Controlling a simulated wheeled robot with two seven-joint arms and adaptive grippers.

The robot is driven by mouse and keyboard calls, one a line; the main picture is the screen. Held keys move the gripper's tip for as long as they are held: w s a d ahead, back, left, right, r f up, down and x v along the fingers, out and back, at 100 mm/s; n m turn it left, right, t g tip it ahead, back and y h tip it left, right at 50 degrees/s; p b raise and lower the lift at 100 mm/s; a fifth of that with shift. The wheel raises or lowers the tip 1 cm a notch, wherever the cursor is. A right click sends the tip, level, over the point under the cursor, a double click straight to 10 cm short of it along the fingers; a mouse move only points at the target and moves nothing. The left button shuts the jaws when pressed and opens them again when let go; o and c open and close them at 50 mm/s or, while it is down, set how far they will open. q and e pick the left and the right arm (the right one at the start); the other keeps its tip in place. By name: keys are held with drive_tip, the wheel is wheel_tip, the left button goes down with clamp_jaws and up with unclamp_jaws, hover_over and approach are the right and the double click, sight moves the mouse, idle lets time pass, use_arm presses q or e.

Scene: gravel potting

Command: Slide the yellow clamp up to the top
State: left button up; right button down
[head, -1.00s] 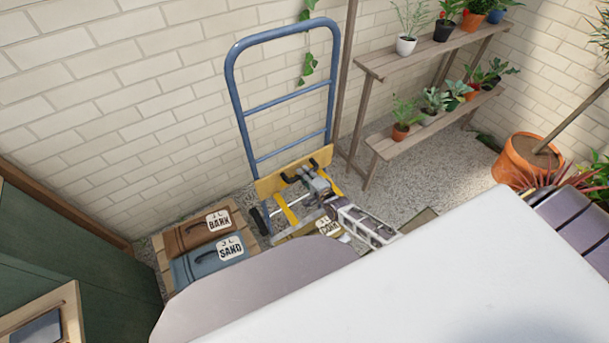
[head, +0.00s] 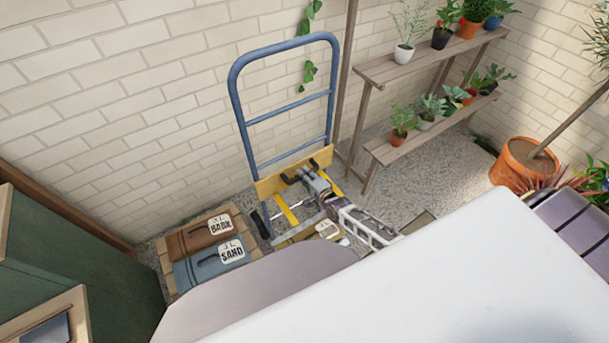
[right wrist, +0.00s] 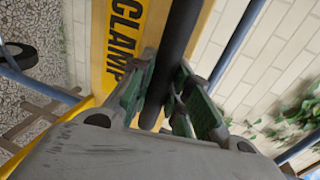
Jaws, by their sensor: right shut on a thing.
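The yellow clamp (head: 270,186) is a flat bar across the lower part of the blue hand truck (head: 233,92). In the right wrist view the clamp (right wrist: 123,40) carries the black word CLAMP. My right gripper (head: 310,171) is at the clamp, right of its middle. In the right wrist view my right gripper (right wrist: 160,95) is shut on a dark round handle (right wrist: 178,40) in front of the clamp's face. The far end of the handle is out of that picture. My left gripper is not in view.
A wooden plant shelf (head: 395,70) stands to the right. A brick wall (head: 150,110) is behind. The truck's frame above the clamp is clear.

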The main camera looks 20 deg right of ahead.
drive_tip(key=shift+w+d+r, duration=0.15)
drive_tip(key=shift+w+r, duration=0.15)
drive_tip(key=shift+r, duration=0.2)
drive_tip(key=c, duration=1.3)
unclamp_jaws()
drive_tip(key=shift+s, duration=0.1)
drive_tip(key=shift+f, duration=0.15)
drive_tip(key=shift+s+f, duration=0.1)
drive_tip(key=shift+s, duration=0.05)
drive_tip(key=shift+v, duration=5.95)
drive_tip(key=shift+n, duration=0.3)
